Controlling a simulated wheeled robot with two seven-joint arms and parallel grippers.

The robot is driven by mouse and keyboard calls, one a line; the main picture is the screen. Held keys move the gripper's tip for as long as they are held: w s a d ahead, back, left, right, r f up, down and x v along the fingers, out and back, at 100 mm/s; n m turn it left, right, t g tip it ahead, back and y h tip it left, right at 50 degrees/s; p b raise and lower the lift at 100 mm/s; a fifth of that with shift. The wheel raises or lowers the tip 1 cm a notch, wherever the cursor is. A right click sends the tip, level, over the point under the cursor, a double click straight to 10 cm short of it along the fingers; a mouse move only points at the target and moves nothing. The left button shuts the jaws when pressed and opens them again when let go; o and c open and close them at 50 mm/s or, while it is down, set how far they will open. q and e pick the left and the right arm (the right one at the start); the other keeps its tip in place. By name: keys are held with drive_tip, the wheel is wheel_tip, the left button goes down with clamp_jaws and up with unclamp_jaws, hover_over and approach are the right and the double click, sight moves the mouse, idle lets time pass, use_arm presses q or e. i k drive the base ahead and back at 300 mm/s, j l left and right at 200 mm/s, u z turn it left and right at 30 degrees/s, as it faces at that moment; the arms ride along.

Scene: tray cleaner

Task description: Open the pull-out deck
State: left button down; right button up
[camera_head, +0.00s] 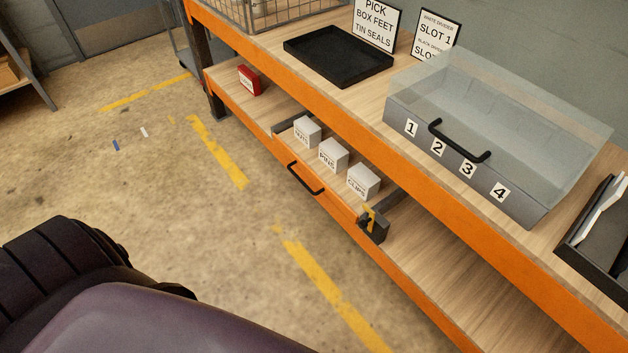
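The pull-out deck is in the lower level of the orange-edged workbench, with a black bar handle (305,179) on its orange front. Its front looks flush with the lower orange beam. Three small white labelled boxes stand on it: the left one (307,132), the middle one marked PINS (333,155), and the right one marked CLIPS (363,182). A dark block with a yellow part (373,222), perhaps a latch, sits at the deck's right end. Neither gripper shows; only dark and purple parts of my own body fill the lower left.
A red box (250,80) stands on the lower shelf left of the deck. Above are a black tray (338,54), two signs, a clear-lidded case (465,165) numbered 1 to 4, and another dark tray (600,250). The floor before the bench is clear, with yellow lines (218,152).

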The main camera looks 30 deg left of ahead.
sight(334, 186)
drive_tip(key=i+j+u, duration=0.1)
drive_tip(key=j, duration=0.3)
drive_tip(key=i+j+u, duration=0.1)
drive_tip(key=j, duration=0.25)
drive_tip(key=i+j+u, duration=0.15)
drive_tip(key=j, duration=0.2)
drive_tip(key=i+j+u, duration=0.1)
drive_tip(key=j, duration=0.25)
drive_tip(key=i, duration=0.1)
